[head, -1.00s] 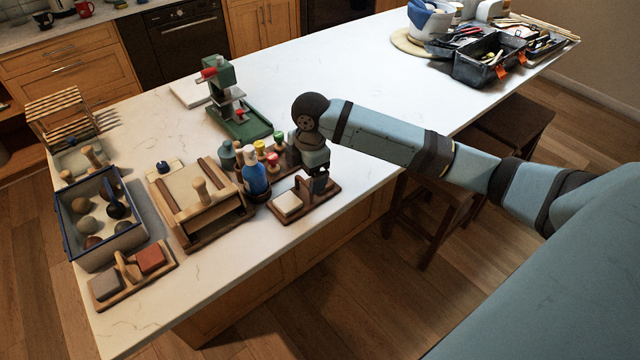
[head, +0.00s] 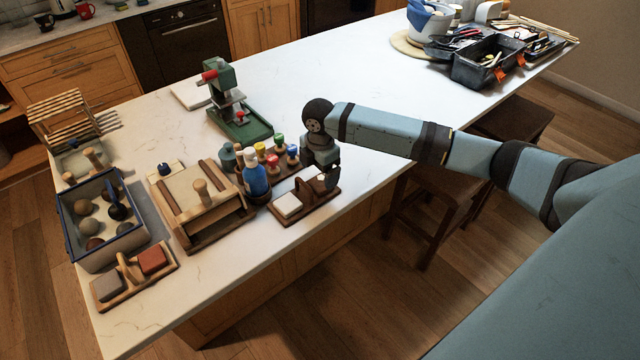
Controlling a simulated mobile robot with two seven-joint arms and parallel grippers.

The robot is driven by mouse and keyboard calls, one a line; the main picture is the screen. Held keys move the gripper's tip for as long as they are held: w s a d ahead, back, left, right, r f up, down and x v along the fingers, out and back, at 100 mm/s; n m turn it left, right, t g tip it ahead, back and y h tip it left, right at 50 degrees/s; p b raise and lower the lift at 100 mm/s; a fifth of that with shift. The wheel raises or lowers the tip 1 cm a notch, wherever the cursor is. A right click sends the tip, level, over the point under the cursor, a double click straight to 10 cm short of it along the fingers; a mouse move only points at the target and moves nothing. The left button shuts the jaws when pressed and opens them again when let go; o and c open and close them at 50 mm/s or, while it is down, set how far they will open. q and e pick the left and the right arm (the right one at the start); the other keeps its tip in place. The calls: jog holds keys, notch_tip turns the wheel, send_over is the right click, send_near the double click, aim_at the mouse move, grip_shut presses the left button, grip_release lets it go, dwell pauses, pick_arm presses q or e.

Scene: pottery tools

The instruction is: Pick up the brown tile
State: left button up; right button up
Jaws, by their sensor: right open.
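A wooden two-place holder (head: 125,283) at the front left carries a reddish-brown tile (head: 151,260) on its right side and a grey tile (head: 108,287) on its left. A darker brown holder (head: 300,214) near the front edge carries a white tile (head: 287,204) on its left side. My right gripper (head: 328,182) is open, pointing down over the right end of the darker holder. It hides most of that end, so I cannot tell whether a brown tile lies there or whether the fingers touch anything. My left gripper is not in view.
A blue bottle (head: 255,180) and several colour-capped bottles stand close left of my right gripper. A wooden press box (head: 205,205), a blue-rimmed crate (head: 110,245) and a green press (head: 240,125) stand nearby. The countertop's middle (head: 340,75) is clear.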

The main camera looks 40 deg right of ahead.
aim_at(320, 183)
notch_tip(320, 183, down, 4)
jog(key=shift+d+f+p, duration=0.15)
jog(key=shift+p, duration=0.15)
jog(key=c, duration=1)
jog(key=shift+c, duration=0.2)
